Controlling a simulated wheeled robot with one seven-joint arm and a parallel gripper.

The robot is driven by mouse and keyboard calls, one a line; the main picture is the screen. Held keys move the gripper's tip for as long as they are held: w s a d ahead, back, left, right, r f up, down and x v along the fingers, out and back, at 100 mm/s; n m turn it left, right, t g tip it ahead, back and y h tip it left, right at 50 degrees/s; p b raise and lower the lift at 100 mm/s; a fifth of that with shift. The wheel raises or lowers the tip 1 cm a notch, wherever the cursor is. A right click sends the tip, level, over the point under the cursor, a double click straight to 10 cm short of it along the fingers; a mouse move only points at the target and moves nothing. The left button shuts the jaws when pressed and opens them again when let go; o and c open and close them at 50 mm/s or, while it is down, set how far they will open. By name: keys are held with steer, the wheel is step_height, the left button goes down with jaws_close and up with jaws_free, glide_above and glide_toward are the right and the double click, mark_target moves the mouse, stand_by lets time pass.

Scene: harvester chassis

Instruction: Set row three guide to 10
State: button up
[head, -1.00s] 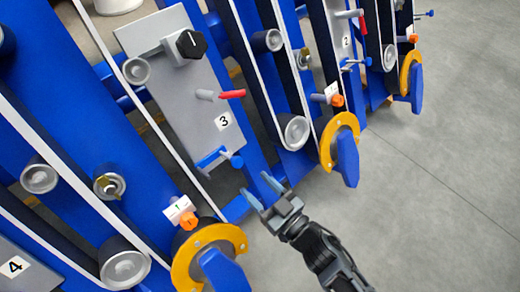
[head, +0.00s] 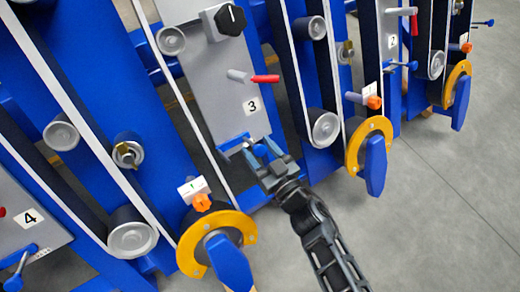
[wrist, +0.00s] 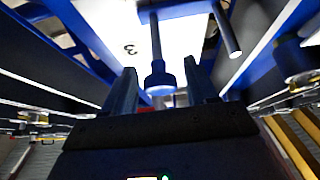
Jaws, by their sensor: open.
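The grey row three panel (head: 213,95) bears a "3" label (head: 250,105), a black knob (head: 230,19) at the top and a red-tipped lever (head: 264,78) mid-panel. A blue handle (head: 232,144) is at its lower end, partly hidden by my gripper. My gripper (head: 261,149) is open at that handle. In the wrist view, a blue rod with a round end (wrist: 160,80) stands between the open fingers of my gripper (wrist: 159,72), with gaps on both sides. I cannot tell which part is the guide, and no reading of 10 is legible.
A yellow dial with a blue handle (head: 229,262) stands left of my arm, near an orange pointer (head: 202,202) and white tag. Another such dial (head: 375,165) is to the right. Rollers and belts flank the panel. Grey floor (head: 440,215) is clear at right.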

jaws_close()
stand_by(0.4)
steer(key=shift+w+d+r+p, duration=0.2)
steer(key=shift+d+p, duration=0.2)
steer(key=shift+p, duration=0.2)
steer(key=shift+w+d+f+p, duration=0.2)
steer(key=shift+w+d+p, duration=0.15)
steer(key=shift+d+p, duration=0.15)
jaws_free()
